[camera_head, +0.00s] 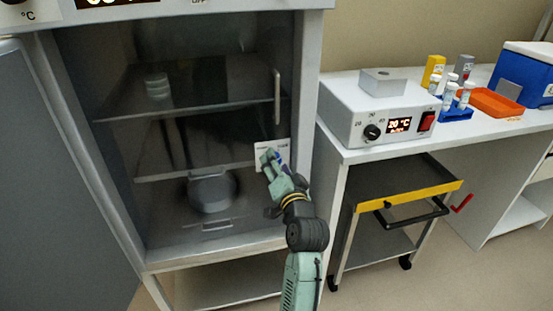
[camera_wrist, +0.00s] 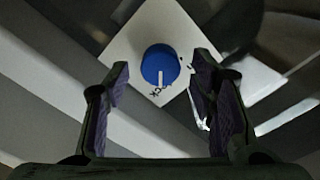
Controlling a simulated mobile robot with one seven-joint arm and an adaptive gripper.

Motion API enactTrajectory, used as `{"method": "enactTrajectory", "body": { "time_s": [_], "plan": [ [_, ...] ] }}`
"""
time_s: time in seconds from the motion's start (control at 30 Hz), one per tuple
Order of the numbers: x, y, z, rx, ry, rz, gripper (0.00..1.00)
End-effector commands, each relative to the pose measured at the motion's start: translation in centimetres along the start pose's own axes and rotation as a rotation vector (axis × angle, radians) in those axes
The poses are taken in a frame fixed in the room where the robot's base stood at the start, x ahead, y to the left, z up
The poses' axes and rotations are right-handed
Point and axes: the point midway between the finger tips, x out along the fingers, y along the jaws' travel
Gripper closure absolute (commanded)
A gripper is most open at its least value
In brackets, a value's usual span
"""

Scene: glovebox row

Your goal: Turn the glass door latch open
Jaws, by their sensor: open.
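The glass door (camera_head: 215,130) of the cabinet appears closed, with shelves and vessels behind it. The latch is a round blue knob (camera_wrist: 160,65) with a white pointer line, on a white plate (camera_wrist: 150,30) with dark lettering, partly unreadable. In the head view the plate (camera_head: 283,146) sits at the door's right side, and my gripper covers the knob. My gripper (camera_head: 268,158) is in front of the plate. In the wrist view my gripper (camera_wrist: 158,95) is open, its purple-padded fingers spread either side of and below the knob. I see no contact.
A vertical handle (camera_head: 277,97) is on the door above the plate. To the right, a bench holds a heater box (camera_head: 365,120), a blue tube rack (camera_head: 455,112) and an orange tray (camera_head: 495,103). A yellow-edged cart (camera_head: 405,198) stands below it.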

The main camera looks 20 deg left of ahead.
Motion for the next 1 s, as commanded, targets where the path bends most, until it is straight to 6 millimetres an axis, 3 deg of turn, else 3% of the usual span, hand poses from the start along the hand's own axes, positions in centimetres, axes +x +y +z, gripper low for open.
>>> {"method": "enactTrajectory", "body": {
  "time_s": [0.13,0.43,1.0],
  "plan": [
    [1.16,-0.05,-0.07,0.001,0.001,0.000,0.49],
    [1.37,0.00,-0.01,-0.001,0.001,0.000,0.49],
    [1.35,0.00,0.00,-0.001,0.001,0.000,0.87]
  ]
}}
